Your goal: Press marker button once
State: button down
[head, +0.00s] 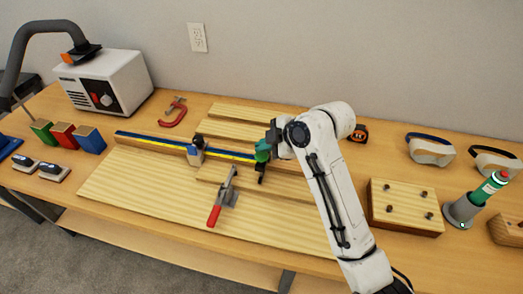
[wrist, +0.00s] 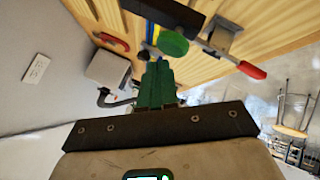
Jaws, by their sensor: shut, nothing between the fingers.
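A round green button (wrist: 172,42) sits beside a black block (wrist: 165,12) in the wrist view, just beyond my fingertips. My gripper (wrist: 158,66) has green fingers pressed together, with nothing between them. The fingertips point toward the button, with a small gap in the picture; I cannot tell the true distance. In the head view my gripper (head: 263,150) is over the wooden jig near the end of the blue and yellow rail (head: 165,142). Its green fingers cannot be told apart there from the button. A black part (head: 262,174) shows just below.
A red-handled clamp (head: 220,200) stands close left of my gripper, also in the wrist view (wrist: 236,58). A blue stop (head: 195,152) sits on the rail. A wooden block with knobs (head: 405,206) and a green bottle (head: 488,187) in a grey holder are at right.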

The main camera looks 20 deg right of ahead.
jog(key=shift+r, duration=0.35)
notch_tip(320, 180, up, 6)
jog(key=p, duration=0.5)
dwell(0.9)
jog(key=s+f+m+g, duration=0.1)
jog(key=s+f+m, duration=0.2)
jog(key=s, duration=0.3)
jog(key=s+f+m+g+h, duration=0.1)
jog(key=s+f+m, duration=0.2)
jog(key=s+f, duration=0.2)
jog(key=s+f+m+h, duration=0.1)
jog(key=s+f+m, duration=0.2)
jog(key=s+f, duration=0.3)
jog(key=shift+s+d+g, duration=0.3)
jog(key=shift+g, duration=0.1)
jog(key=s+f+m, duration=0.1)
jog(key=s, duration=0.2)
jog(key=s+d+f+m+g+h, duration=0.1)
jog(key=s, duration=0.2)
jog(key=s+d+f+m, duration=0.1)
jog(key=s, duration=0.2)
jog(key=shift+d+f+m+g+h, duration=0.2)
jog(key=shift+m+g+h, duration=0.1)
jog(key=shift+h, duration=0.1)
jog(key=s+d+f+m+g+h, duration=0.1)
jog(key=s+d+m, duration=0.3)
jog(key=s, duration=0.6)
jog(key=shift+s+d+g+h, duration=0.15)
jog(key=shift+s+g+h, duration=0.25)
jog(key=shift+g, duration=0.1)
